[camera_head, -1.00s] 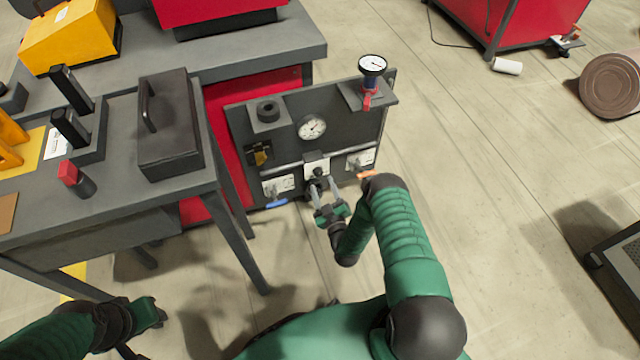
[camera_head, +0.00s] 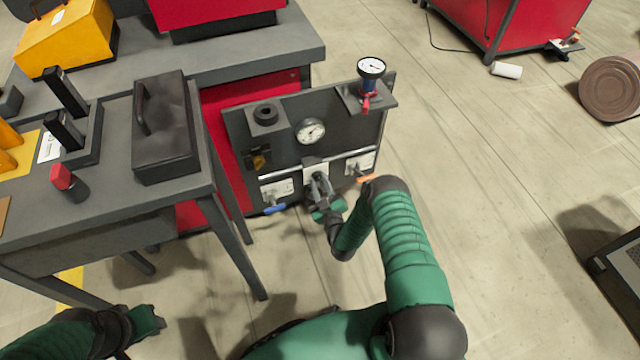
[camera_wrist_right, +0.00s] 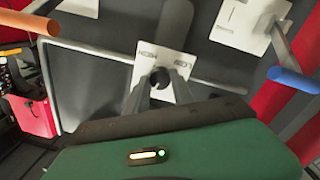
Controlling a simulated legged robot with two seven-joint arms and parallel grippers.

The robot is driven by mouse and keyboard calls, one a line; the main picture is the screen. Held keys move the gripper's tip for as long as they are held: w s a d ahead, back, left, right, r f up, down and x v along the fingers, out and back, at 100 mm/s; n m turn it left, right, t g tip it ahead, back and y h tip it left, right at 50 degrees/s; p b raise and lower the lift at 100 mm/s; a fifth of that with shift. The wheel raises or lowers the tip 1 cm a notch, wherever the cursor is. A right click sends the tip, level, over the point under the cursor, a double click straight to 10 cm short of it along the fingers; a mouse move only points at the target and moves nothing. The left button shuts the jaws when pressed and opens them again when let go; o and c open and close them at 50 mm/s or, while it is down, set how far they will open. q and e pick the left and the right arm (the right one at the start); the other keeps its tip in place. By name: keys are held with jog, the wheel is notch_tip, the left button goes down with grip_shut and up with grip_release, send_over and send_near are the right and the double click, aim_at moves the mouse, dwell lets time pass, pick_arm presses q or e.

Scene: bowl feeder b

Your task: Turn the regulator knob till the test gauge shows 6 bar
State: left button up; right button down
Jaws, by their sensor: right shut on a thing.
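The black regulator knob (camera_wrist_right: 160,78) sits on a white plate (camera_wrist_right: 148,60) low in the middle of the dark panel. My right gripper (camera_head: 320,186) is shut on the knob, with one finger on each side in the right wrist view (camera_wrist_right: 161,88). A white-faced gauge (camera_head: 371,66) on a blue and red fitting stands on the panel's top right shelf. A second round gauge (camera_head: 311,131) is set in the panel's face. Both needles are too small to read surely. My left gripper (camera_head: 148,320) hangs at the lower left, away from the panel; its jaws are unclear.
A blue lever (camera_head: 275,209) and an orange lever (camera_head: 366,179) flank the knob. A black ring (camera_head: 266,113) sits on the panel's top left shelf. A grey table (camera_head: 110,222) with a black case (camera_head: 165,135) stands left.

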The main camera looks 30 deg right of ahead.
jog(key=shift+m, duration=0.5)
jog(key=shift+f+m+p, duration=0.1)
jog(key=shift+m+p, duration=0.3)
jog(key=shift+m, duration=0.6)
jog(key=c, duration=1.1)
grip_release()
jog(key=p+v, duration=0.6)
jog(key=v, duration=1.1)
